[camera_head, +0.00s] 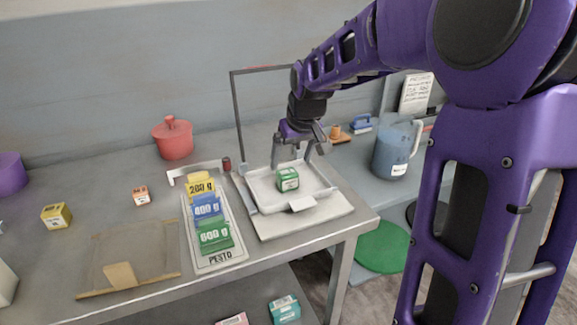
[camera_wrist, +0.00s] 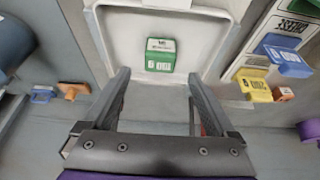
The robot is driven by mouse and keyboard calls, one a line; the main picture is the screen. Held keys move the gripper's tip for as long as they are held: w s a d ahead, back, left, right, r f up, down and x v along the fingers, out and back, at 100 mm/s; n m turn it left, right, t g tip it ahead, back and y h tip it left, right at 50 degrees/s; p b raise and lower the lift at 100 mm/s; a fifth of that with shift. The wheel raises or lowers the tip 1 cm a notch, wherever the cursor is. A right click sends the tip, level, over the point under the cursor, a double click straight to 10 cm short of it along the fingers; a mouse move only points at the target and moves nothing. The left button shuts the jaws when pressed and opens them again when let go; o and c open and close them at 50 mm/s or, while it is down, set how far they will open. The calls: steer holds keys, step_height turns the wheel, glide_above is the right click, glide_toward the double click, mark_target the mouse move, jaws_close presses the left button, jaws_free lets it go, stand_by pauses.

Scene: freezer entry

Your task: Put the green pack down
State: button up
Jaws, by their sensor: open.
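The green pack (camera_head: 288,179) stands in the white tray (camera_head: 322,190) on the table. It has a white label on its front. In the wrist view the green pack (camera_wrist: 160,55) sits in the tray (camera_wrist: 222,62), ahead of the fingertips and apart from them. My gripper (camera_head: 302,152) is above the back part of the tray, behind the pack. Its two fingers show spread wide in the wrist view (camera_wrist: 158,88), with nothing between them.
A board marked PESTO (camera_head: 222,258) holds yellow, blue and green weight blocks left of the tray. A metal frame (camera_head: 237,115) rises behind the tray. A red pot (camera_head: 173,139) stands at the back, and a blue-grey jug (camera_head: 392,152) stands at right. Small packs lie at left.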

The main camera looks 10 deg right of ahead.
steer(key=shift+p+v, duration=0.3)
steer(key=shift+v, duration=1.9)
